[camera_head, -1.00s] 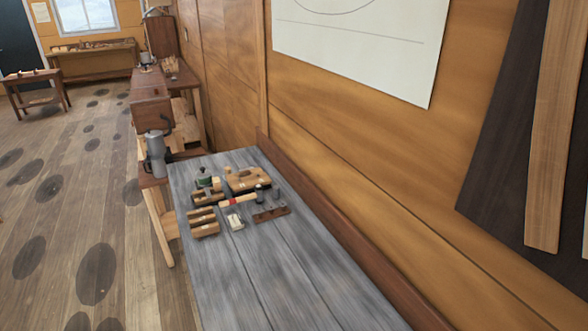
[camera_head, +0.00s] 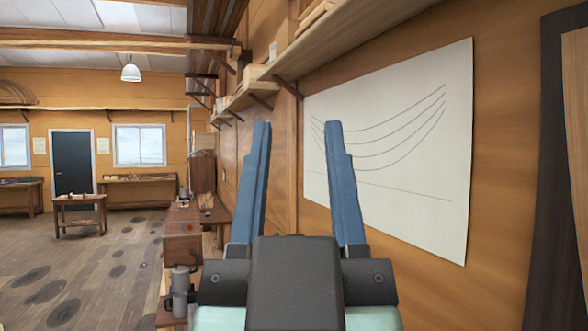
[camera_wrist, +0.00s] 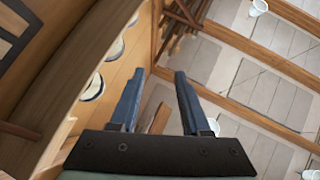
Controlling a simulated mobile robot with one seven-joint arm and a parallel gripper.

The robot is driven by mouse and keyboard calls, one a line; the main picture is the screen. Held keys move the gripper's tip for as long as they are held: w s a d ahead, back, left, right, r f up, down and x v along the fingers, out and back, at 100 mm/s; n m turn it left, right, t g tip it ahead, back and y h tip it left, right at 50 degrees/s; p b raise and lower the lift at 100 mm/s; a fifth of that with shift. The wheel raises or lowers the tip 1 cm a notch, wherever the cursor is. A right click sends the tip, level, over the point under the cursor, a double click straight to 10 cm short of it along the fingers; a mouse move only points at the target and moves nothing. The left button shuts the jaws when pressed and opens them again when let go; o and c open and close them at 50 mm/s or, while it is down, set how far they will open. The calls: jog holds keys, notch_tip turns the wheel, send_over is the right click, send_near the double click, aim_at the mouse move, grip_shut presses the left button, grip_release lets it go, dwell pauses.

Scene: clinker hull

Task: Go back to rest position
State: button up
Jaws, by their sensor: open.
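My gripper (camera_head: 298,128) stands upright in the middle of the head view, its two blue fingers pointing up and spread wide apart. Nothing is between the fingers. In the wrist view my gripper (camera_wrist: 157,75) is also open and empty, with the ceiling and a shelf behind it. The gripper is in front of the wooden wall in the head view. The grey workbench top with its tools is not in view now.
A wall shelf (camera_head: 305,52) runs along the right wall above a white sheet with curved lines (camera_head: 400,150). Dark and light boards stand at the far right. A wooden bench (camera_head: 183,250) is at left, with open floor (camera_head: 90,270) beyond.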

notch_tip(320, 180, down, 8)
jog(key=s+b, duration=0.1)
jog(key=b, duration=0.7)
jog(key=shift+a+t+b, duration=0.15)
jog(key=shift+t+b, duration=0.25)
